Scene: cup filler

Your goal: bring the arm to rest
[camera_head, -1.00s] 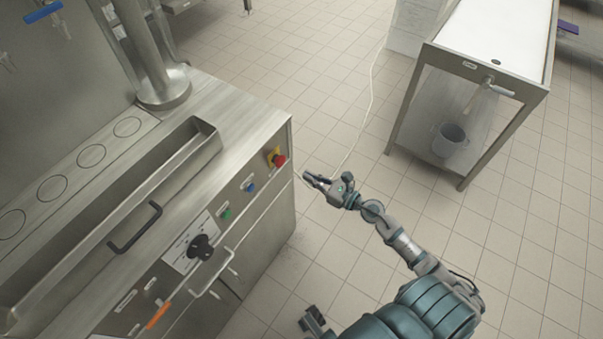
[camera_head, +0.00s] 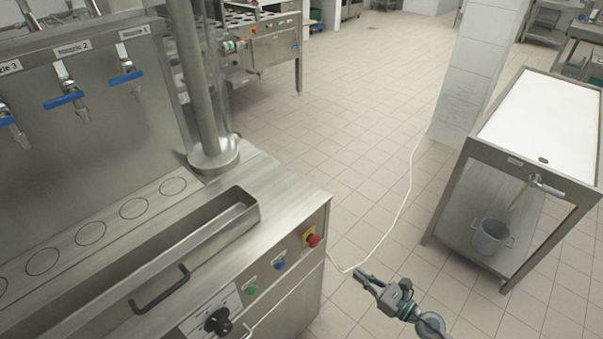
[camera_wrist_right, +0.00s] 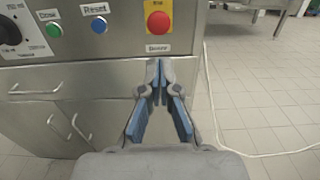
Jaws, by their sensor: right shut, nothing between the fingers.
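My right gripper (camera_head: 370,281) is at the lower middle of the head view, in the air to the right of the cup filler (camera_head: 290,222). It is shut and empty. In the right wrist view my gripper (camera_wrist_right: 159,70) points at the front panel, its fingertips just below the red stop button (camera_wrist_right: 158,21). The red button also shows in the head view (camera_head: 313,240). I cannot tell whether the fingers touch the panel, but in the head view they look apart from it. My left gripper is not in view.
The panel also has a blue button (camera_head: 279,264), a green button (camera_head: 252,289) and a black knob (camera_head: 218,321). A white cable (camera_head: 408,190) runs over the tiled floor. A steel table (camera_head: 530,172) with a pot (camera_head: 490,238) on its lower shelf stands right.

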